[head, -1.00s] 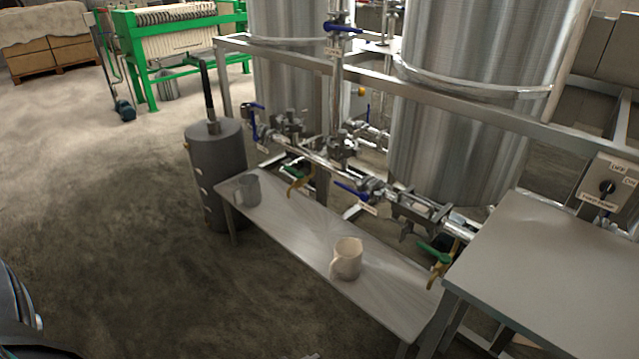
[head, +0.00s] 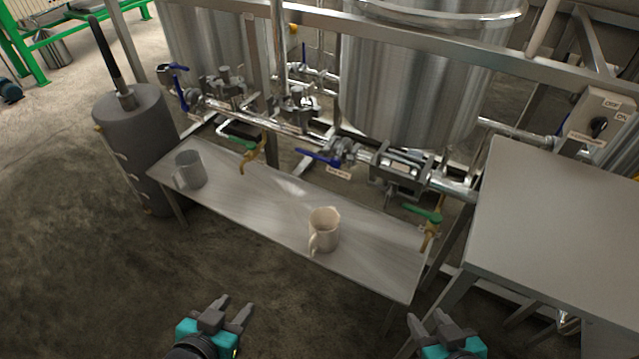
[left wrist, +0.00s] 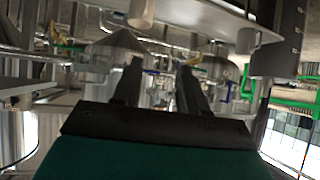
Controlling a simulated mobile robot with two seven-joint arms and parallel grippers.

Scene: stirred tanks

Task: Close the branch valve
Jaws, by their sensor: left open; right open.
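A blue lever valve (head: 318,157) sits on the horizontal pipe above the bench's middle, with a small label (head: 338,172) below it, too small to read surely. Its lever points left, roughly along the pipe. A second blue lever (head: 180,82) is on the pipe's left end. My left gripper (head: 238,303) is open and empty, in front of the bench and well short of the valves. It also shows in the left wrist view (left wrist: 160,68), fingers apart, with blue levers small beyond. My right gripper (head: 426,316) is open and empty near the bench's right front corner.
A steel bench (head: 265,205) under the pipe bears a grey mug (head: 190,170) and a beige mug (head: 323,230). Green-handled taps (head: 423,214) hang over it. A grey cylinder (head: 140,140) stands left, a steel table (head: 560,230) right. Tanks (head: 420,80) stand behind the pipe.

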